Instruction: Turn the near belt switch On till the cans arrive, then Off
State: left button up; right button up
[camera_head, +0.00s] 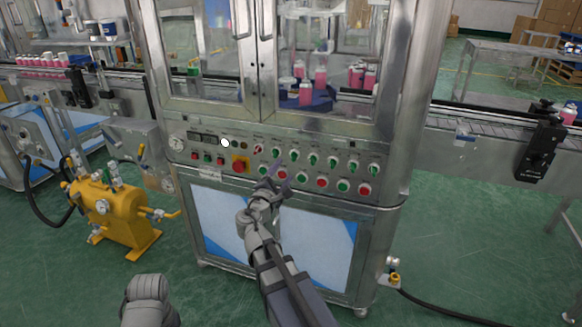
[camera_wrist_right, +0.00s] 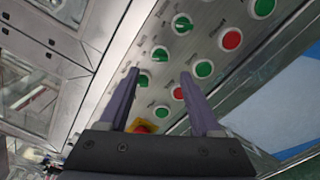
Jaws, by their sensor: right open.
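The control panel (camera_head: 325,172) on the machine front carries a row of rotary switches with green knobs, such as one switch (camera_head: 313,160), above a row of green and red buttons. The labels are too small to tell which is the near belt switch. My right gripper (camera_head: 272,172) is open at the left part of these rows. In the right wrist view, my right gripper (camera_wrist_right: 158,78) has its fingers apart over the panel, with a green knob (camera_wrist_right: 160,54) seen just beyond them and nothing held. Pink cans (camera_head: 42,60) stand on the left belt.
A yellow and red emergency stop (camera_head: 239,165) sits left of my right gripper; it also shows in the right wrist view (camera_wrist_right: 142,127). More pink cans (camera_head: 320,77) are behind the machine's glass doors. A yellow pump unit (camera_head: 118,215) stands on the floor at left.

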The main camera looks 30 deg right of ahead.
aim_at(292, 159)
jog(key=shift+x, duration=3.85)
grip_shut()
